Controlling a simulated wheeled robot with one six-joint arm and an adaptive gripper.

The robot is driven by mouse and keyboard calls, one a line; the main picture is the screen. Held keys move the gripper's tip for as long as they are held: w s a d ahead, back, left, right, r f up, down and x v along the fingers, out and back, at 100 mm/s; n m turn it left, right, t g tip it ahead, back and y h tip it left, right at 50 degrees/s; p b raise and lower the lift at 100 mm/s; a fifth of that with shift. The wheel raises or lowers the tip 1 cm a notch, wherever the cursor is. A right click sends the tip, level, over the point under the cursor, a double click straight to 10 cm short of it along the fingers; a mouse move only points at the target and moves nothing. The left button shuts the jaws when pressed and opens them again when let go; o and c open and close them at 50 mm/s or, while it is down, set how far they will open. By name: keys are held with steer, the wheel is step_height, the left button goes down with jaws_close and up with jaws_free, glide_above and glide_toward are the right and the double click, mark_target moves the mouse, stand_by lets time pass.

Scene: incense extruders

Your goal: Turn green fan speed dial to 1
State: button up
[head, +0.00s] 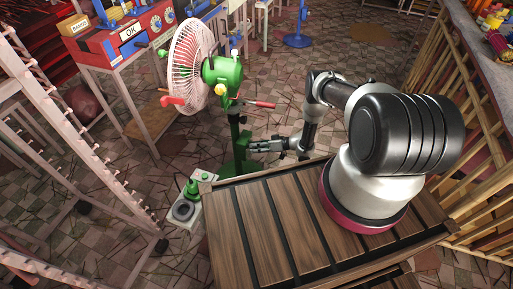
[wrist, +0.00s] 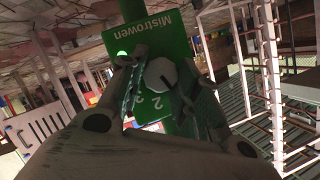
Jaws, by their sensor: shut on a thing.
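The green fan (head: 223,72) with its pale wire cage stands on a green post in the head view, left of my arm. In the wrist view its green control panel (wrist: 181,28) reads "Mistrowen" upside down. The round white dial (wrist: 160,74) sits on this panel between the fingers of my gripper (wrist: 165,68), which is shut on it. Inverted numerals, among them a 2 and a 3, show beside the dial; the 1 and the dial's pointer are not clear. In the head view my gripper (head: 263,146) reaches left to the post, and the dial is hidden.
A small grey box with green parts (head: 187,212) stands on the floor beside the wooden slatted top (head: 240,225). A pale ladder-like rack (head: 90,140) is at the left. A red workbench (head: 115,45) stands behind, and a wooden railing (head: 450,100) runs along the right.

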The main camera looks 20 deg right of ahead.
steer(key=o, duration=1)
steer(key=shift+d, duration=0.15)
steer(key=v, duration=1.1)
steer(key=shift+s+d+r, duration=0.15)
steer(key=shift+d, duration=0.2)
